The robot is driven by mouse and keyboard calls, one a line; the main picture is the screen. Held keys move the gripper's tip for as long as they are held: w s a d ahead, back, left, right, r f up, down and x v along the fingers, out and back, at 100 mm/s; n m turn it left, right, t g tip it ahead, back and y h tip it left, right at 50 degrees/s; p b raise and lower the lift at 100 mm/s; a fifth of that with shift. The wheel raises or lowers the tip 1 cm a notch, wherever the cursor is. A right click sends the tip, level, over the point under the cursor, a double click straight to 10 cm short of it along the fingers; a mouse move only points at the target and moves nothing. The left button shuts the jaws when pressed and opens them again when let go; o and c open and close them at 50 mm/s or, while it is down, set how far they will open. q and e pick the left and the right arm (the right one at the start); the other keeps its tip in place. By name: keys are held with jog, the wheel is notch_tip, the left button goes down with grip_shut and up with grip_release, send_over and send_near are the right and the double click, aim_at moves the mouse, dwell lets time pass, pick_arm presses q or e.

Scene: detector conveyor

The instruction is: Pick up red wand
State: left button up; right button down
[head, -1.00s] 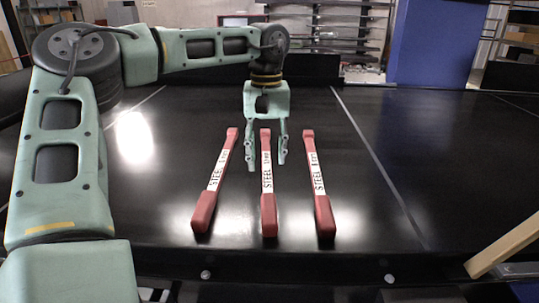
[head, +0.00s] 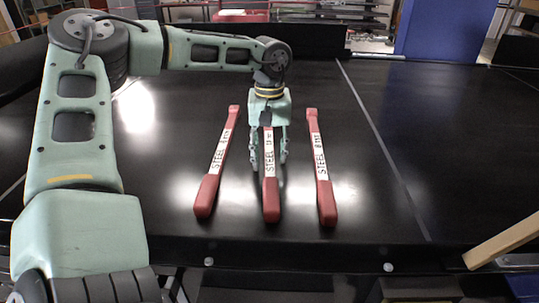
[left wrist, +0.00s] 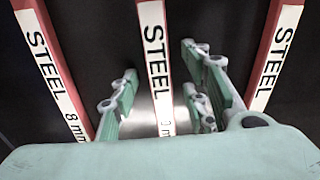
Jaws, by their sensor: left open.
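Three red wands with white STEEL labels lie side by side on the black conveyor: a left wand (head: 207,196), a middle wand (head: 271,198) and a right wand (head: 326,203). Their thick ends point toward me. My left gripper (head: 268,158) is open over the far half of the middle wand, one finger on each side. In the left wrist view, the middle wand (left wrist: 155,50) runs between the open fingers, with a gap on both sides. The gripper hides part of the middle wand's far end. My right gripper is not in view.
The left wand (left wrist: 42,60) and right wand (left wrist: 274,55) lie just outside the fingers. The black conveyor surface (head: 390,120) is clear around the wands. A wooden bar (head: 500,243) is at the lower right. A blue panel (head: 440,30) stands behind the conveyor.

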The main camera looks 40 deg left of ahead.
pick_arm(q)
jog(key=shift+s+d, duration=0.1)
jog(key=shift+c, duration=0.3)
jog(key=c, duration=0.9)
grip_shut()
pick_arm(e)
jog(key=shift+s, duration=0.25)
pick_arm(q)
jog(key=shift+r, duration=0.15)
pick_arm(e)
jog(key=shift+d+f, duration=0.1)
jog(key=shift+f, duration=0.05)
